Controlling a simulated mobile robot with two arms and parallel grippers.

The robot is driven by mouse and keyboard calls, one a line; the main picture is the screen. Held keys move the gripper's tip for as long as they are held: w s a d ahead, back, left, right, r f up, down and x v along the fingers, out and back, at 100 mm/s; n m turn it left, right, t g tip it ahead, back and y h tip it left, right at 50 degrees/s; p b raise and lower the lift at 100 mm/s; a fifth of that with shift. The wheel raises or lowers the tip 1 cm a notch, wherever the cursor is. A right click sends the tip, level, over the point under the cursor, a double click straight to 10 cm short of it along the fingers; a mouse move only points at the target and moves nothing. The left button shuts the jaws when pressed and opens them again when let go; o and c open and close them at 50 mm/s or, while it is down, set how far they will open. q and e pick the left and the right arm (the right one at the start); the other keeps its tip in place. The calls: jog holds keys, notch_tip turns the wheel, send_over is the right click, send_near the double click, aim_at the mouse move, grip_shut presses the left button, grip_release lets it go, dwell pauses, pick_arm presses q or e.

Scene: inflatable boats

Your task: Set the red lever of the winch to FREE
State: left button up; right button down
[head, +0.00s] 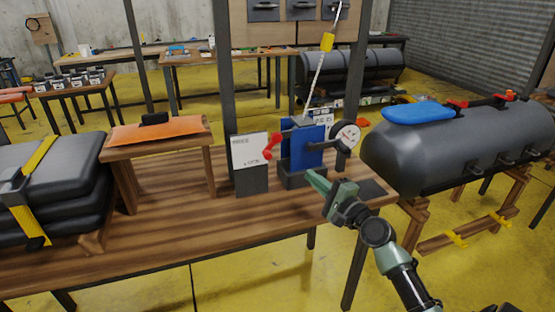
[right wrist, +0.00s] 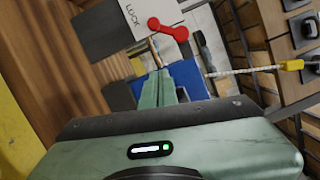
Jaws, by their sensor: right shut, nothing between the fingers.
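The winch (head: 302,150) has a blue body on a dark base and stands on the wooden bench. Its red lever (head: 271,146) is on the left side, slanting down to the left in front of a white sign (head: 249,150). The sign reads FREE at the top and LOCK lower down; the lever's lower end lies nearer the LOCK side. In the right wrist view the red lever (right wrist: 167,29) is beyond the fingertips, with LOCK readable beside it. My right gripper (head: 312,176) is shut and empty, in front of the winch base, below and right of the lever, apart from it.
A white rope with a yellow piece (head: 328,42) rises from the winch. A dark post (head: 224,90) stands behind the sign. A grey inflatable tube (head: 460,145) is at the right. The bench front (head: 215,225) is clear.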

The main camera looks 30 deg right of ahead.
jog(key=w+a+r+p, duration=0.1)
jog(key=w+a+p, duration=0.2)
jog(key=w, duration=0.8)
jog(key=shift+a+r, duration=0.25)
jog(key=shift+a, duration=0.15)
